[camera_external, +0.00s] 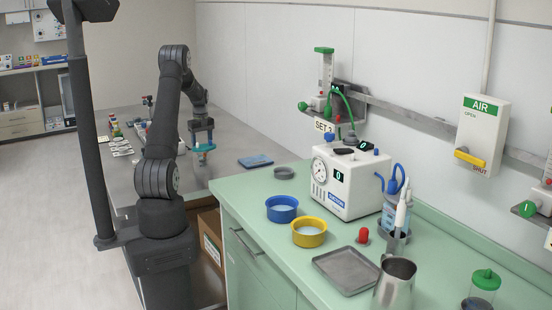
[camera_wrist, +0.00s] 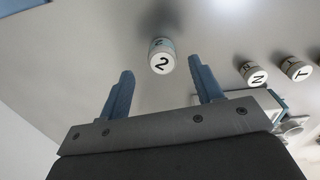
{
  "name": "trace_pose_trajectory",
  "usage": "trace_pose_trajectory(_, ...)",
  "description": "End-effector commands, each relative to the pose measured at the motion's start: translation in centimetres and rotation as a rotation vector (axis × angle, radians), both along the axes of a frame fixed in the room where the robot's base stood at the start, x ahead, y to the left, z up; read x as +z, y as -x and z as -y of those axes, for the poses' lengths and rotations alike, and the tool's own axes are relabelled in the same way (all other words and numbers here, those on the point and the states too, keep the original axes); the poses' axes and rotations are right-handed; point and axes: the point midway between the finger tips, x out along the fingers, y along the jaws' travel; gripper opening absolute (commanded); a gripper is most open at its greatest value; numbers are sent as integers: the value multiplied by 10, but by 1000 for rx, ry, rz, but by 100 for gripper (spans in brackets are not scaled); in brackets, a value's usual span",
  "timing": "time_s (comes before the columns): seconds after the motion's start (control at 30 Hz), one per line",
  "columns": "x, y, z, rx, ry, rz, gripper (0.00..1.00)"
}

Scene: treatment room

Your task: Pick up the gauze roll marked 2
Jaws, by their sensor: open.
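The gauze roll marked 2 (camera_wrist: 161,57) is a small white cylinder with a teal patch on its side. It stands on the grey table in the wrist view, its marked top facing the camera. My gripper (camera_wrist: 161,72) is open, with one blue finger to each side of the roll's line. The roll appears just beyond the fingertips, and I see no contact. In the external view my gripper (camera_external: 203,151) hangs low over the grey table (camera_external: 222,129); the roll cannot be made out clearly there.
Two similar white lettered rolls, one (camera_wrist: 253,73) and another (camera_wrist: 296,68), stand to the right in the wrist view. A blue pad (camera_external: 255,161) lies on the table right of my gripper. The green counter (camera_external: 243,187) holds bowls and a white device (camera_external: 347,180).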

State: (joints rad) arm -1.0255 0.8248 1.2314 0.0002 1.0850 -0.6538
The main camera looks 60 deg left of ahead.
Motion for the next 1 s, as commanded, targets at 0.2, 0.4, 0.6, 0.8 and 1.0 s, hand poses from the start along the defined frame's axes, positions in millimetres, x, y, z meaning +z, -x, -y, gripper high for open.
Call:
trace_pose_trajectory(0.2,-26,3,-2,1,4,-3,60)
trace_pose_trajectory(0.4,-50,3,-3,0,1,-1,60)
trace_pose_trajectory(0.6,-50,3,-3,0,0,0,60)
trace_pose_trajectory(0.8,-50,3,-3,0,0,0,22)
trace_pose_trajectory(1.0,-50,3,-3,0,0,0,12)
